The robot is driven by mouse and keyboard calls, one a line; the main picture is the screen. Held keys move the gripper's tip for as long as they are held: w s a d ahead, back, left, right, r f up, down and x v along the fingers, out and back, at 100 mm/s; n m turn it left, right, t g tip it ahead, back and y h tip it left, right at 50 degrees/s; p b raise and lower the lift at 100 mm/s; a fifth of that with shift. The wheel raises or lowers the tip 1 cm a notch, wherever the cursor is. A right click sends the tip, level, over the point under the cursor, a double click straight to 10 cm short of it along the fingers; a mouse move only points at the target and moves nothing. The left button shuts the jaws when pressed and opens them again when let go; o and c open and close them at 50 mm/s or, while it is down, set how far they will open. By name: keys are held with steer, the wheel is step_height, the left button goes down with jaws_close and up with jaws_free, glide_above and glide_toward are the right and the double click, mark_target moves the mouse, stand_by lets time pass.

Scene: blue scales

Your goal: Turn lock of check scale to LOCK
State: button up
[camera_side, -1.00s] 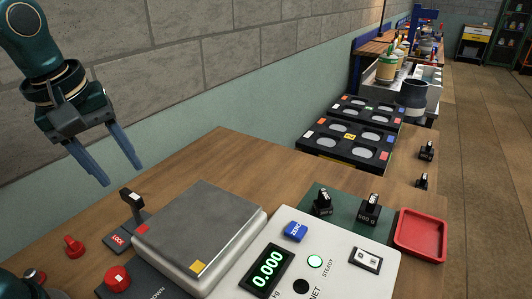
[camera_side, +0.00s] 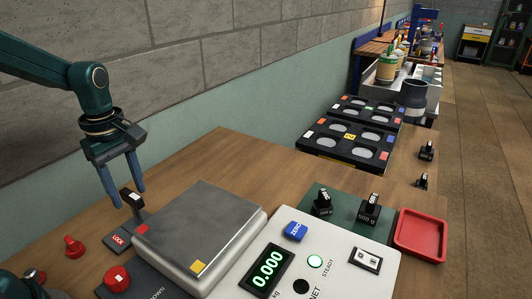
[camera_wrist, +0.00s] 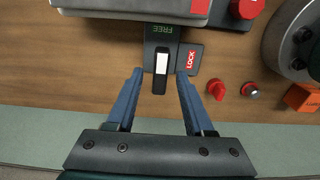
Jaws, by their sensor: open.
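The scale's lock is a black lever with a white mark; it shows in the side view (camera_side: 134,202) and the wrist view (camera_wrist: 160,72). In the wrist view the lever lies in line with the green FREE label (camera_wrist: 163,30). The red LOCK plate (camera_wrist: 190,59) is to its right, and it also shows in the side view (camera_side: 118,240). The scale has a grey pan (camera_side: 200,222) and a display reading 0.000 (camera_side: 267,270). My gripper (camera_side: 128,198) is open above the lever; in the wrist view its blue fingers (camera_wrist: 159,82) are on either side of the lever's end. Contact is not visible.
Red knobs (camera_side: 75,246) (camera_side: 117,278) stand left of the scale. Black weights (camera_side: 322,202) and a red tray (camera_side: 420,234) are to the right. A black rack (camera_side: 352,132) stands behind. The wooden bench (camera_side: 215,160) behind the pan is clear.

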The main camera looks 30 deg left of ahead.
steer(key=shift+f, duration=0.15)
jaws_close()
steer(key=shift+m, duration=0.3)
steer(key=m, duration=1.3)
steer(key=shift+m, duration=2.1)
